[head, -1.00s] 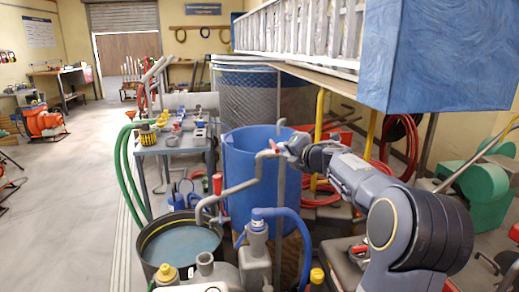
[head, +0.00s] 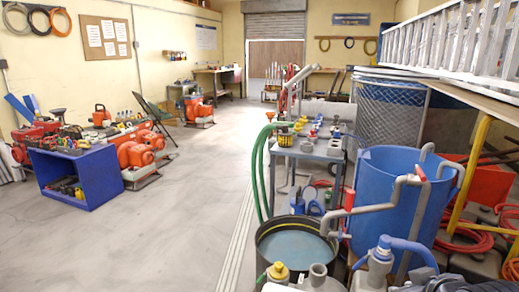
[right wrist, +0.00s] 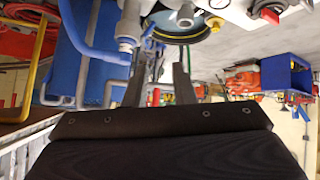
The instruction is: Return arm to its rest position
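My right gripper (right wrist: 158,74) shows in the right wrist view, where the scene is upside down. Its two dark fingers stand apart with no object held between them. In the head view only a dark piece of my right arm (head: 468,285) shows at the bottom right edge, and its gripper is not visible there. A grey pipe with a red lever (head: 420,173) runs in front of the blue tank (head: 385,205), and no gripper is at the lever. My left gripper is in neither view.
A round dark tub of water (head: 295,246) stands before the blue tank. A workbench with small parts (head: 315,150) is behind it. A blue hose (head: 405,246) and grey fittings are at the lower right. The floor (head: 180,230) to the left is open, up to a blue shelf box (head: 90,180).

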